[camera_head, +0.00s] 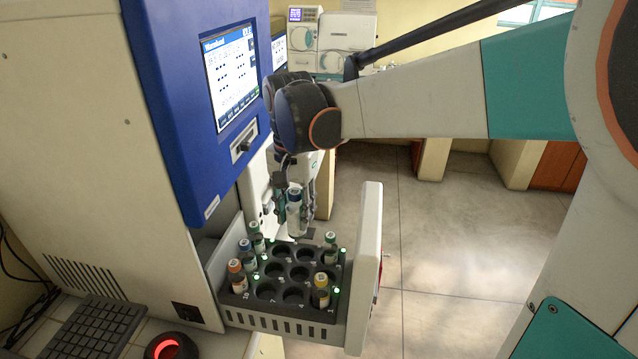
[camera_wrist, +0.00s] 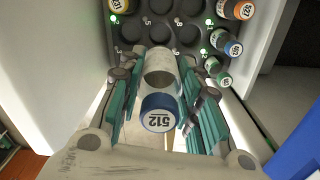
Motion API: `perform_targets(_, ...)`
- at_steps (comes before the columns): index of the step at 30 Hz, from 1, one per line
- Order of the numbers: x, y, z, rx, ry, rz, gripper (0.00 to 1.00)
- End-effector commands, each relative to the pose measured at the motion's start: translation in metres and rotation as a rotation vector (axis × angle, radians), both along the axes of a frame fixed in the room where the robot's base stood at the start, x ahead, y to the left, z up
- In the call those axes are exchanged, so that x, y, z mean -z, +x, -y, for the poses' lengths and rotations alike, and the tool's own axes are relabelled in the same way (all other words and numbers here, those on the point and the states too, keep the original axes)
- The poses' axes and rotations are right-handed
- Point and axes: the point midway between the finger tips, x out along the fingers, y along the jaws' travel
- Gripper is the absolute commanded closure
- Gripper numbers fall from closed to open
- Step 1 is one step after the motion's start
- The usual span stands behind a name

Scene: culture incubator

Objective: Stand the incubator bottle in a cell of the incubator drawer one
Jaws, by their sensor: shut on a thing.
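The incubator bottle (camera_head: 294,218) has a blue cap marked 512, which faces the camera in the wrist view (camera_wrist: 160,113). My gripper (camera_head: 294,200) is shut on it, with one finger on each side, and holds it roughly upright above the back of the open drawer. The drawer (camera_head: 366,255) has a white front and holds a dark rack (camera_head: 283,308) with round cells. Several middle cells look empty. The rack also shows in the wrist view (camera_wrist: 145,28), beyond the bottle. The bottle's lower end appears above the rack, clear of the cells.
Bottles stand along the rack's left side: green-capped (camera_head: 256,230), blue-capped (camera_head: 245,247) and orange-capped (camera_head: 234,268). A green-capped bottle (camera_head: 330,240) and a yellow-capped one (camera_head: 320,285) stand at the right. The incubator's blue panel (camera_head: 180,90) rises close to the left.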

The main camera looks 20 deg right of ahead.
Motion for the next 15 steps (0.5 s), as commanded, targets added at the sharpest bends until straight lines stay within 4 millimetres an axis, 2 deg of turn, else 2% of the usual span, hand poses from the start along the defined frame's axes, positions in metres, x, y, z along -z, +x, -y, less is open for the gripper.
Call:
perform_targets(1,0.016,-0.001,0.0,-0.001,0.0,0.0,0.92)
perform_targets(9,0.083,0.0,0.0,-0.001,0.0,0.0,0.92)
perform_targets(15,0.119,0.0,0.0,0.0,0.0,0.0,0.92)
